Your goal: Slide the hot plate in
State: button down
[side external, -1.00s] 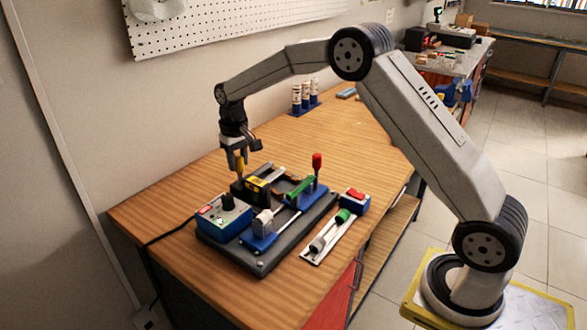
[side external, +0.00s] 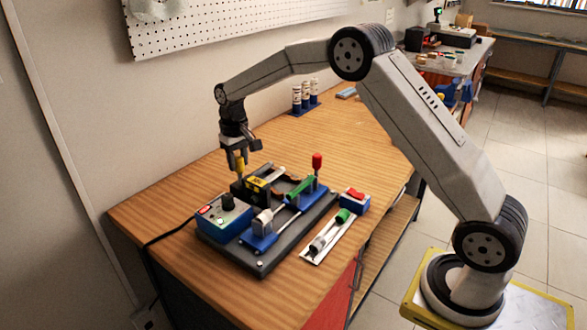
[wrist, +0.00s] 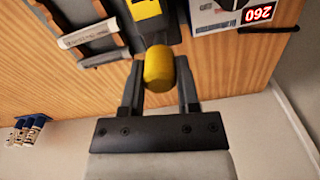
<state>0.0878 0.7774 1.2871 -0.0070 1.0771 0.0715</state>
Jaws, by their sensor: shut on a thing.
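The hot plate (side external: 249,190) is a dark block with a yellow label, on the grey base of the fixture on the bench. A yellow knob (wrist: 158,68) rises from it, and it also shows in the side view (side external: 239,164). My gripper (side external: 238,161) points down from above with its fingers on both sides of the yellow knob, shut on it. In the wrist view my gripper (wrist: 159,85) hides part of the hot plate. Whether the plate lies between the pipe clamps cannot be told clearly.
Blue clamps (side external: 258,239) and a red-topped lever (side external: 317,162) stand on the grey base (side external: 262,263). A blue control box (side external: 223,219) reading 260 sits at its left. A tray with pipe pieces (side external: 327,240) and a red-topped blue box (side external: 354,202) lie at right.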

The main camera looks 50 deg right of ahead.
aim_at(260, 182)
jog(key=shift+r, duration=0.1)
jog(key=shift+s, duration=3.45)
jog(key=shift+c, duration=1.7)
grip_release()
jog(key=shift+r, duration=3.85)
jog(key=shift+s+f, duration=0.1)
jog(key=shift+s, duration=0.05)
